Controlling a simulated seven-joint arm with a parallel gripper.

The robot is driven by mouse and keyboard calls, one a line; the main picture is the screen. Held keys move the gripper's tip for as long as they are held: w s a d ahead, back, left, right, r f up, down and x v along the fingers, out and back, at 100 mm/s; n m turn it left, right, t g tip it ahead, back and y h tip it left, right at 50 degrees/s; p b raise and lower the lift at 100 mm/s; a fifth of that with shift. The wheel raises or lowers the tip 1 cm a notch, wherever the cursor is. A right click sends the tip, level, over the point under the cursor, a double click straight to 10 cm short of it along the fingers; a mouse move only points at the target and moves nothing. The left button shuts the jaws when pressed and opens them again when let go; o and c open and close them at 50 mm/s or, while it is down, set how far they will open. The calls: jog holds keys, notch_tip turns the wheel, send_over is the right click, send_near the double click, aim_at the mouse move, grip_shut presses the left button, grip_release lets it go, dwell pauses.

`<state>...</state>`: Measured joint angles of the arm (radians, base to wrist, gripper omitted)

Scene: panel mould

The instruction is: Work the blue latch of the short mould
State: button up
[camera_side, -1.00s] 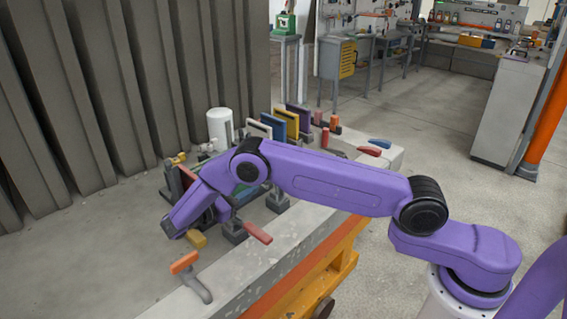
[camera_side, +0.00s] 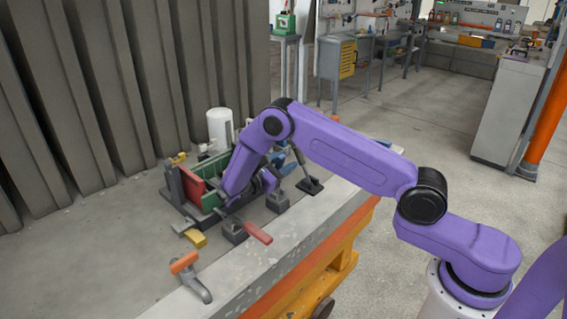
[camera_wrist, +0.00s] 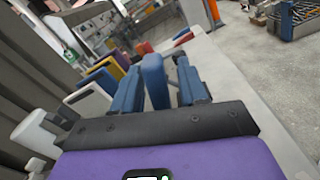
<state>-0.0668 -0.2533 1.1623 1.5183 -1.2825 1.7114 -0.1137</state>
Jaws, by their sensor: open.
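The blue latch handle (camera_wrist: 155,80) stands between the two blue fingers of my gripper (camera_wrist: 159,88) in the wrist view. The fingers are open, one on each side of the handle; the left one looks close to it, but I cannot tell if they touch. In the side view my gripper (camera_side: 282,163) is low over the bench, pointing to the right, and my arm hides much of the handle. The mould with a red panel (camera_side: 190,184) and a green panel (camera_side: 211,166) stands just left of my wrist and is partly hidden.
A red-handled latch (camera_side: 258,232) and an orange-handled latch (camera_side: 185,262) lie near the front edge. A yellow block (camera_side: 195,239) lies between them and the mould. A white cylinder (camera_side: 220,128) stands behind. Coloured panels (camera_wrist: 102,82) stand left of the fingers in the wrist view.

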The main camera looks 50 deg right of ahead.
jog(key=shift+d, duration=0.1)
grip_shut()
jog(key=shift+s, duration=0.1)
jog(key=s+f+m, duration=0.3)
jog(key=s+m, duration=0.3)
jog(key=m, duration=0.2)
jog(key=shift+s, duration=0.2)
dwell(0.4)
dwell(0.3)
grip_release()
